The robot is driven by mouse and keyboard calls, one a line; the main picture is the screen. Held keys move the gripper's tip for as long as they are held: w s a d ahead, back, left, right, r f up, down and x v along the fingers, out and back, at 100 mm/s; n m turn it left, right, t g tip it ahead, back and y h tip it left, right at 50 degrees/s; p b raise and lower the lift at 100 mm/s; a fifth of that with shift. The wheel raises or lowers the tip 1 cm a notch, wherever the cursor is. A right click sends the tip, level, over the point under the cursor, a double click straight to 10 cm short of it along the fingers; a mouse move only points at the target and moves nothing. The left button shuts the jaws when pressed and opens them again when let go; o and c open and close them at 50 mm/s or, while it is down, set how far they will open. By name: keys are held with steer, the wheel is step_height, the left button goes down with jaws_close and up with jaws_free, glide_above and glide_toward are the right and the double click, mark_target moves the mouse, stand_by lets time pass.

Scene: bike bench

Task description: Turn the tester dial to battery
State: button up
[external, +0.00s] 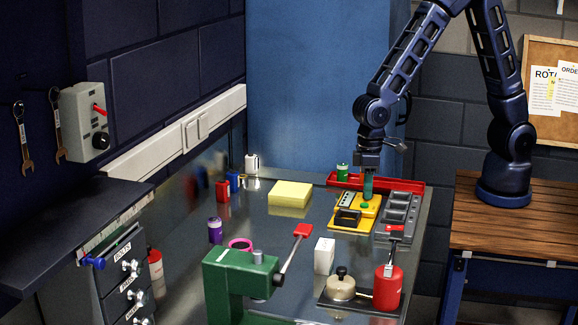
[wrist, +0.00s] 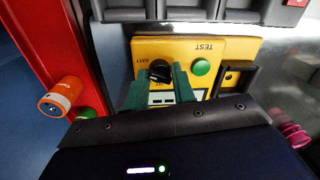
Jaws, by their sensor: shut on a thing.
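The yellow tester (external: 338,226) lies on the bench, and it also shows in the wrist view (wrist: 222,48). In the wrist view its black dial (wrist: 160,71) is beside the BATT label, with a green button (wrist: 201,67) and the TEST label to its right. My gripper (external: 368,198) points down over the tester. Its green fingers (wrist: 160,80) are shut on the dial, one on each side. The dial's exact pointing is hard to tell. The fingers partly cover a small pale display below the dial. The dial is hidden in the external view.
A red tray (external: 400,184) lies behind the tester; an orange battery (wrist: 60,98) shows beside its red wall. A grey compartment tray (external: 411,188) is right of the tester. A yellow pad (external: 290,194), white box (external: 324,256) and green vise (external: 232,285) stand left and in front.

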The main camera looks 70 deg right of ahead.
steer(key=shift+m, duration=0.6)
steer(key=shift+d, duration=0.1)
steer(key=o, duration=1)
steer(key=shift+c, duration=0.2)
step_height(320, 180, up, 11)
steer(key=shift+d, duration=0.3)
steer(key=shift+f, duration=0.1)
